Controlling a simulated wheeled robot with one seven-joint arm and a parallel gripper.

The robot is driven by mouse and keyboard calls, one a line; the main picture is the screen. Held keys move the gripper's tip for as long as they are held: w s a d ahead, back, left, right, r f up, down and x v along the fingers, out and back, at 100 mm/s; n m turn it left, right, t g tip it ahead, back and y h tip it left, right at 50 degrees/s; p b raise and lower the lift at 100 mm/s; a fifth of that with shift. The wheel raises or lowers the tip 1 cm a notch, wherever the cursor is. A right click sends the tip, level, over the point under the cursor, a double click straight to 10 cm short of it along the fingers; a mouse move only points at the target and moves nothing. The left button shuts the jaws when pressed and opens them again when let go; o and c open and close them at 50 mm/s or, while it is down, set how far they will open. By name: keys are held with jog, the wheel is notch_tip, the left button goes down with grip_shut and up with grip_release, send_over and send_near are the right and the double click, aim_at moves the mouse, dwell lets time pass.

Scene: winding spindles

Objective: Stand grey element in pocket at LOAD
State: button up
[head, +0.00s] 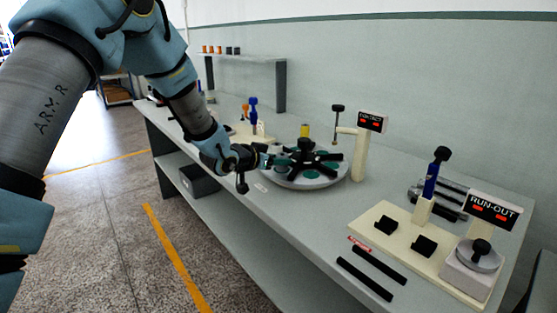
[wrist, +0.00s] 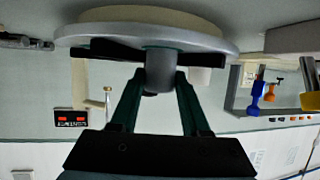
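My gripper (head: 262,157) is at the near left edge of the round turntable (head: 318,184), which carries a black star-shaped spider and green round pockets. In the wrist view, which appears upside down, the two green fingers of my gripper (wrist: 161,78) close on a grey cylinder, the grey element (wrist: 158,66). The element's far end meets or overlaps the turntable (wrist: 222,42); I cannot tell whether it sits in a pocket. A small unreadable label (head: 261,188) lies on the bench before the turntable. I cannot read LOAD anywhere.
The CONTACT sign post (head: 358,158) is right of the turntable. The RUN-OUT stand (head: 470,270) and black bars (head: 364,280) are at the bench's right end. Blue and orange pieces (head: 253,115) stand behind my gripper.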

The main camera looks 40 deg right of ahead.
jog(key=o, duration=0.5)
jog(key=shift+c, duration=0.2)
jog(key=shift+r, duration=0.2)
jog(key=b+v, duration=0.2)
jog(key=v, duration=1)
jog(key=shift+f, duration=0.1)
